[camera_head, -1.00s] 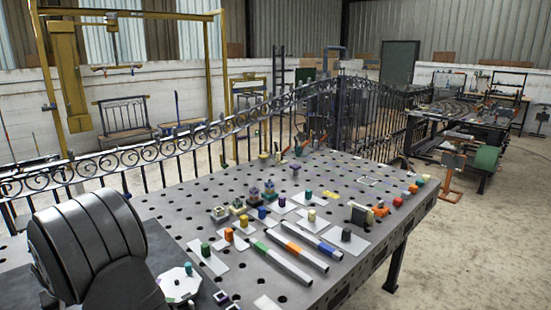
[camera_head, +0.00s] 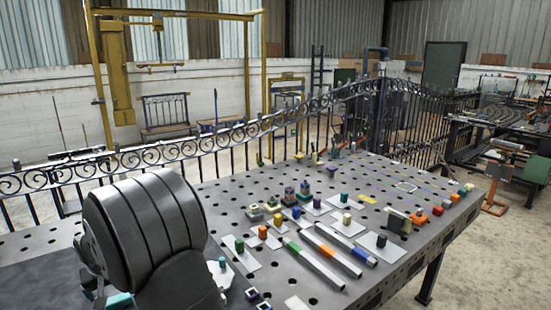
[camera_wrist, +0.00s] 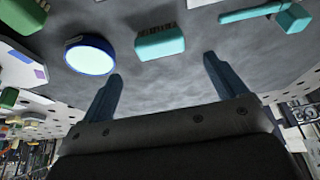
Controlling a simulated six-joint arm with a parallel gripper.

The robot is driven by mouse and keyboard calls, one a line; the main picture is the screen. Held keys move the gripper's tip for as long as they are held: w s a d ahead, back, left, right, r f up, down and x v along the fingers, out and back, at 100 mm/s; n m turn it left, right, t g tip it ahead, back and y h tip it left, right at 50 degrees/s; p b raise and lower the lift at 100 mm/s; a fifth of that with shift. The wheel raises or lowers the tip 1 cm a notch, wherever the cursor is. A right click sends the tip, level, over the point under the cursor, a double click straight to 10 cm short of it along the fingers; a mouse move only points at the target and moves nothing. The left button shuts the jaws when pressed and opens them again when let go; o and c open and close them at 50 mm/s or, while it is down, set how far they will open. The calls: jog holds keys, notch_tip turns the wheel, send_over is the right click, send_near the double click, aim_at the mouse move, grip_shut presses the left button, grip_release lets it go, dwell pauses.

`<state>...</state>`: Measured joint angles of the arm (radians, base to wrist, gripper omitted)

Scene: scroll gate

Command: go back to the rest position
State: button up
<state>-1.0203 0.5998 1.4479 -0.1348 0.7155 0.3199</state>
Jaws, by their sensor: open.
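My gripper (camera_wrist: 162,80) shows in the wrist view with its two dark blue fingers spread apart and nothing between them. Beyond the fingers is a grey surface (camera_wrist: 190,70). On it lie a teal brush-like block (camera_wrist: 160,43), a round blue-rimmed piece with a pale face (camera_wrist: 90,55) and a teal handled thing (camera_wrist: 285,15). The fingers appear apart from all of these. In the head view my dark arm link fills the lower left, and the gripper itself is hidden.
A perforated steel table (camera_head: 290,200) bears several small coloured blocks on white plates and long bars (camera_head: 315,263). A scrolled iron fence (camera_head: 190,145) runs behind it. A yellow frame (camera_head: 103,90) stands at the back left. Open floor (camera_head: 485,260) lies right of the table.

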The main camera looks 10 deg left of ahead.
jog(key=x, duration=0.8)
notch_tip(320, 180, up, 4)
jog(key=shift+r, duration=0.1)
jog(key=w+d+r, duration=0.5)
jog(key=d+r, duration=0.2)
jog(key=d, duration=0.4)
jog(key=w+d+f+m, duration=0.1)
jog(key=w+d, duration=0.1)
jog(key=d, duration=0.2)
jog(key=w+d+f+m, duration=0.1)
jog(key=w+d, duration=0.2)
jog(key=d, duration=0.2)
jog(key=w+d+f+m+h, duration=0.1)
jog(key=w+d+f, duration=0.1)
jog(key=w+d, duration=0.1)
jog(key=shift+d+t, duration=0.3)
jog(key=shift+d, duration=0.6)
jog(key=d+f+m, duration=0.2)
jog(key=d, duration=0.8)
jog(key=w+d+f+m+h, duration=0.1)
jog(key=d+f+m, duration=0.1)
jog(key=d, duration=0.8)
jog(key=d+f+m+h, duration=0.1)
jog(key=d+f+m, duration=0.1)
jog(key=d, duration=0.8)
jog(key=shift+w+d+f+t, duration=0.1)
jog(key=shift+w+f+t, duration=0.05)
jog(key=shift+w+t, duration=0.2)
